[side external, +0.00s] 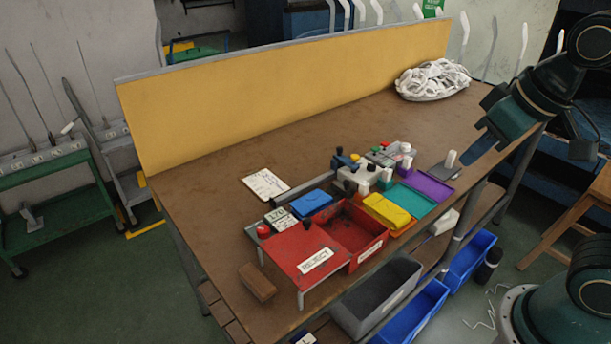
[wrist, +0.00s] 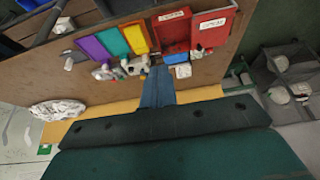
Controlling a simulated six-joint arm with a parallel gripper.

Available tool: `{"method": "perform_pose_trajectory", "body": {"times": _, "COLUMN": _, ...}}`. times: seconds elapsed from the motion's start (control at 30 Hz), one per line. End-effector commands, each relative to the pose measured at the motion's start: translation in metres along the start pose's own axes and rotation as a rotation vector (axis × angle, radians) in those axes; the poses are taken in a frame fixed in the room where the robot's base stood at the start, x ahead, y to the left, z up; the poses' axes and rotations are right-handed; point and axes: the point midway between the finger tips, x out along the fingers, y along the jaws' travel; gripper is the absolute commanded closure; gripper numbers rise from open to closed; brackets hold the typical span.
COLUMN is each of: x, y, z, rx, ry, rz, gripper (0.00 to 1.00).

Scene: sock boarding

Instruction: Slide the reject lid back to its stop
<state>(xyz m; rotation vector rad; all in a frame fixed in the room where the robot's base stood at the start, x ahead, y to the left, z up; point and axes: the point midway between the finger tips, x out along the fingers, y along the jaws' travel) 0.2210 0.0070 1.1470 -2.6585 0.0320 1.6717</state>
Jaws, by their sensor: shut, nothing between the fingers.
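The red reject lid (side external: 296,254) has a white REJECT label and a small dark knob (side external: 307,224). It lies flat to the left of the red reject box (side external: 352,230), whose inside shows open. In the wrist view the lid (wrist: 205,38) and the box (wrist: 172,32) show at the top, upside down. My gripper (side external: 470,150) is in the air at the right of the bench, well apart from the lid. Its fingers (wrist: 158,85) are together with nothing between them. The lid's stop cannot be made out.
Yellow (side external: 388,210), teal and purple trays stand right of the box. Small bottles and knobs (side external: 360,175) stand behind them. A blue block (side external: 312,202) and a red button (side external: 263,231) are near the lid. A yellow back panel (side external: 280,90) bounds the bench.

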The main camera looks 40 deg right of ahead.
Motion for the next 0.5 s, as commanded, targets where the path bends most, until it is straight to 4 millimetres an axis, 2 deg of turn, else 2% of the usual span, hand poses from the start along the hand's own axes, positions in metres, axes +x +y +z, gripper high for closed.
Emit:
{"method": "perform_pose_trajectory", "body": {"times": 0.2, "x": 0.024, "y": -0.018, "z": -0.035, "rx": -0.007, "ry": -0.039, "rz": 0.031, "gripper": 1.00}}
{"method": "perform_pose_trajectory", "body": {"times": 0.5, "x": 0.063, "y": -0.054, "z": -0.075, "rx": -0.026, "ry": -0.067, "rz": 0.097, "gripper": 1.00}}
